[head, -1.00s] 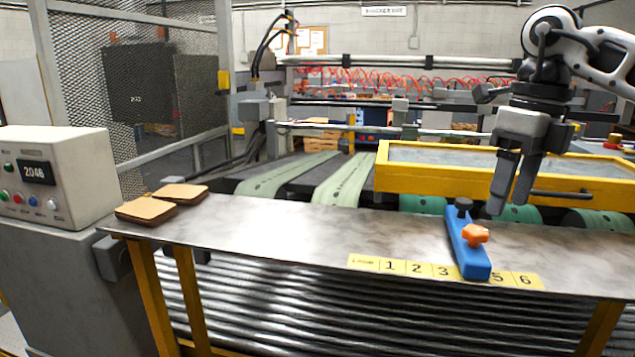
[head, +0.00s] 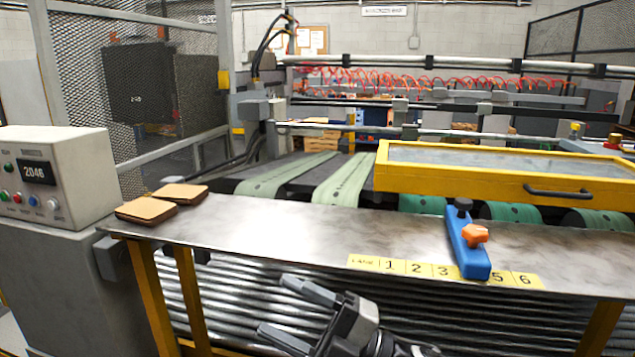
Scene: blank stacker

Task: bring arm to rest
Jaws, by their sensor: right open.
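My right gripper (head: 285,312) is low in the head view, in front of the metal table and over the grey rollers. Its two fingers point left and stand apart, with nothing between them. A blue block with an orange knob (head: 468,245) sits on the table across the yellow number strip (head: 415,268), covering the place between 3 and 5. The gripper is well apart from it. My left gripper is not in view.
The metal table (head: 300,232) spans the middle, with two stacks of brown pads (head: 147,209) at its left end. A control box (head: 55,180) stands at the left. A yellow-framed cover (head: 480,180) is behind the table. The table's middle is clear.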

